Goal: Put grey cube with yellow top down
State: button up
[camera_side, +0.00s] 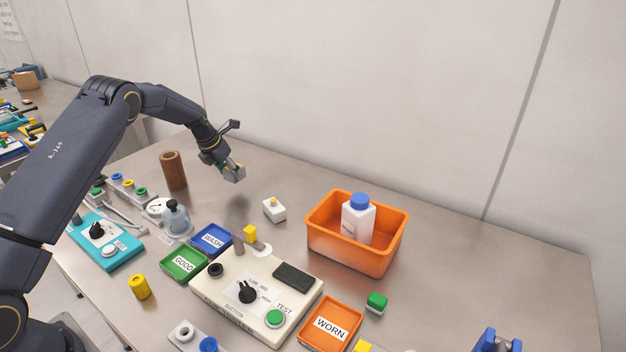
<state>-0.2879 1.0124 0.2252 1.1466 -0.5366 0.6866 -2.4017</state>
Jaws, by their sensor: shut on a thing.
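My gripper (231,166) is at the upper middle of the camera_side view, above the back part of the table. It is shut on a grey cube (236,175) with a small yellow part at its top. The cube is held clear of the table, with a soft shadow on the bare metal below it. The gripper's fingers partly hide the cube.
An orange bin (357,251) holds a white bottle (358,219). A cream test box (225,293) and small trays lie in front. Table behind is clear.

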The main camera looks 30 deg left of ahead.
aim_at(233, 180)
jog(key=shift+w+a+f, duration=0.15)
jog(key=shift+w+f, duration=0.2)
jog(key=shift+f, duration=0.15)
jog(key=shift+w+f, duration=0.1)
jog(key=shift+f, duration=1.45)
jog(key=shift+f, duration=0.2)
jog(key=o, duration=1.2)
jog(key=shift+r, duration=0.15)
